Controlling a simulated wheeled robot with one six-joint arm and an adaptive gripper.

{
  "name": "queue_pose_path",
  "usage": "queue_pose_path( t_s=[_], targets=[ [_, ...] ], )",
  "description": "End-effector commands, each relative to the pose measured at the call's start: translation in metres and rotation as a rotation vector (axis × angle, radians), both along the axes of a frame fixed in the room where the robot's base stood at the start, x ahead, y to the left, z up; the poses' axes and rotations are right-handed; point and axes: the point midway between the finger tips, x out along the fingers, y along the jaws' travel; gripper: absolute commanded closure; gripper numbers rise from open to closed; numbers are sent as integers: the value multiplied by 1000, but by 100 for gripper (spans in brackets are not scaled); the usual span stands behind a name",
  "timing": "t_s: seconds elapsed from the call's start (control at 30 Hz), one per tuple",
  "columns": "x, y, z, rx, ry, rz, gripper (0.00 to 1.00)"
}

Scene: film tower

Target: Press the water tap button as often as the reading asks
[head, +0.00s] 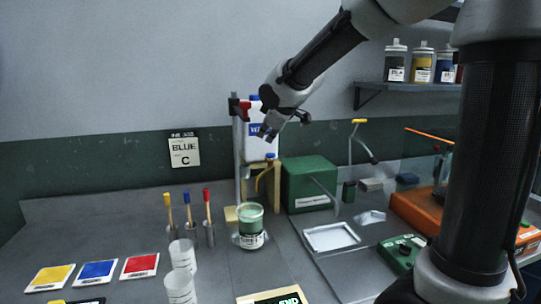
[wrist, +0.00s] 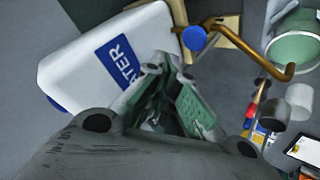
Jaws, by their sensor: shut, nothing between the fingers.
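The water tap (head: 265,172) is a brass pipe with a blue button on top, below a white water container (head: 262,135). The wrist view shows the blue tap button (wrist: 195,38), the curved brass spout (wrist: 255,52) and the container (wrist: 105,60) with its blue WATER label. My gripper (head: 269,133) is shut and empty, in front of the container and above the button, apart from it. In the wrist view its fingertips (wrist: 168,72) lie left of and below the button. A jar with green contents (head: 251,228) stands in front of the tap. I cannot make out a numeric reading.
A wall card (head: 184,149) reads BLUE C. A green box (head: 309,184) stands right of the tap. Three brushes (head: 188,211), two pale cups (head: 180,273) and yellow, blue and red cards (head: 97,270) are at the left. A metal post (head: 238,150) stands beside the container.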

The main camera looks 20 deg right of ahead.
Motion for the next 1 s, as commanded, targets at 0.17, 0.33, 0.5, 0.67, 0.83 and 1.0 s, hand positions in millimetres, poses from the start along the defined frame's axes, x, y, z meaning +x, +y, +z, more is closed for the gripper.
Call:
queue_pose_path(
  t_s=[0.17, 0.33, 0.5, 0.67, 0.83, 1.0],
  targets=[
    [0, 0, 19, 1, -2, 1, 100],
    [0, 0, 30, 1, -1, 1, 100],
    [0, 0, 31, 0, 0, 2, 100],
    [0, 0, 31, 0, 0, 2, 100],
    [0, 0, 30, 1, 0, 1, 100],
    [0, 0, 30, 1, 0, 1, 100]
  ],
)
